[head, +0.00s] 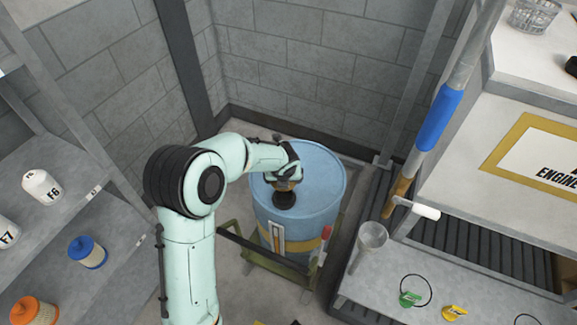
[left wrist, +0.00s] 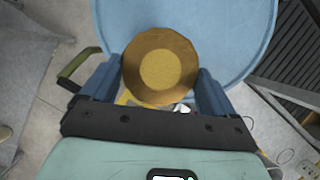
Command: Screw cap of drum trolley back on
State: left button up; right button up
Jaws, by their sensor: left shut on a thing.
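A blue drum (head: 322,185) with a yellow band stands on a green trolley (head: 262,262) against the wall corner. My left gripper (head: 287,180) is over the drum's near left top edge. In the left wrist view my left gripper (left wrist: 160,88) is shut on a round, brass-coloured cap (left wrist: 160,65), with a blue finger on each side. The blue drum top (left wrist: 235,20) lies behind the cap in that view. A dark round neck (head: 284,200) shows on the drum just below the gripper. I cannot tell whether the cap touches it. My right gripper is not in view.
A shelf at left holds white bottles (head: 42,187), a blue filter (head: 87,251) and an orange one (head: 34,310). At right are a bench, a blue-sleeved pole (head: 440,118), a funnel (head: 372,236) and small tagged items. The drum's top is otherwise clear.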

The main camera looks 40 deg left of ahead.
pick_arm(q)
jog(key=shift+s+d+f, duration=0.1)
jog(key=shift+s, duration=0.05)
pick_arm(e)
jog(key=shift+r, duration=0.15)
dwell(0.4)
pick_arm(q)
jog(key=shift+f+b, duration=1.6)
jog(key=shift+f, duration=1.3)
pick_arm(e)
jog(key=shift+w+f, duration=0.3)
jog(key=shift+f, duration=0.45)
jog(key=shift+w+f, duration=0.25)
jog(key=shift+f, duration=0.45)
pick_arm(q)
jog(key=shift+p, duration=0.45)
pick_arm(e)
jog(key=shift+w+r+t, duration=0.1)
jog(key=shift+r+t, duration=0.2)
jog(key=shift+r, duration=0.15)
pick_arm(q)
jog(key=shift+f+b, duration=0.4)
jog(key=shift+f, duration=0.15)
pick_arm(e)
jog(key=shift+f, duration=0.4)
